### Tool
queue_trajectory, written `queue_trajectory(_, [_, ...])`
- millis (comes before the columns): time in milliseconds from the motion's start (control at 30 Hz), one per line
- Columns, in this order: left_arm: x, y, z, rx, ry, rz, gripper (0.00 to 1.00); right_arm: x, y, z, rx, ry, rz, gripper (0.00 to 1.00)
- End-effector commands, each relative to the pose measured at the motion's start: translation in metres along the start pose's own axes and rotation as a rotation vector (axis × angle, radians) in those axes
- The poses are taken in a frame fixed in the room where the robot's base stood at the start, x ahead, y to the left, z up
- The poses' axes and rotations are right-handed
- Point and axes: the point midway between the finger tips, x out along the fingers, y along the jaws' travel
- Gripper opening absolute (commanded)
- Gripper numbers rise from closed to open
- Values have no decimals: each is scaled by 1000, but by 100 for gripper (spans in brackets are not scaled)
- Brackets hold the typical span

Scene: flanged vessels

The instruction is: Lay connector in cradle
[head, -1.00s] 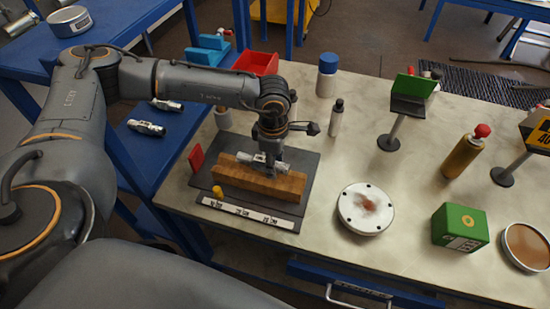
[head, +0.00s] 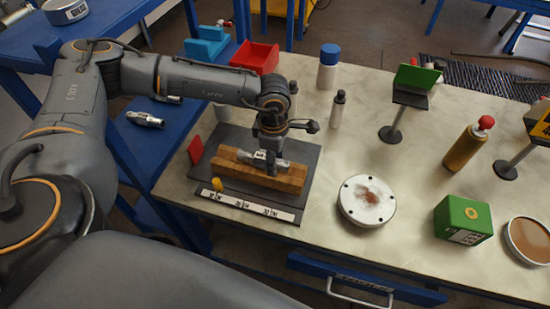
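The silver connector (head: 276,163) is at my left gripper (head: 264,160), over the middle of the wooden cradle (head: 230,168). My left gripper points down and its fingers appear closed around the connector's middle. The connector lies roughly along the cradle's length, at its top; I cannot tell whether it rests in the groove. The cradle stands on a dark board (head: 207,176) on the table. Another similar silver connector (head: 146,119) lies on the blue shelf at left. My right gripper is not in view.
A red tab (head: 195,149), a yellow peg (head: 217,184) and a labelled white strip (head: 246,204) are on the board. A white flange (head: 366,202) stands right of it. A red bin (head: 256,57) and bottles (head: 328,67) are behind.

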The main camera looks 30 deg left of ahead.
Motion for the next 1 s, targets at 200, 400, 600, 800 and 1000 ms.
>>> queue_trajectory(200, [5,0,0,0,0,1,0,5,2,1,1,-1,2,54])
queue_trajectory(400, [6,0,0,0,0,1,58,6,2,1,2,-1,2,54])
queue_trajectory(600, [6,0,0,0,0,1,68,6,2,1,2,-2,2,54])
queue_trajectory(800, [5,0,0,0,0,0,68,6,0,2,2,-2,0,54])
queue_trajectory(1000, [-21,0,0,-1,-2,3,68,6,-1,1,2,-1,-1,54])
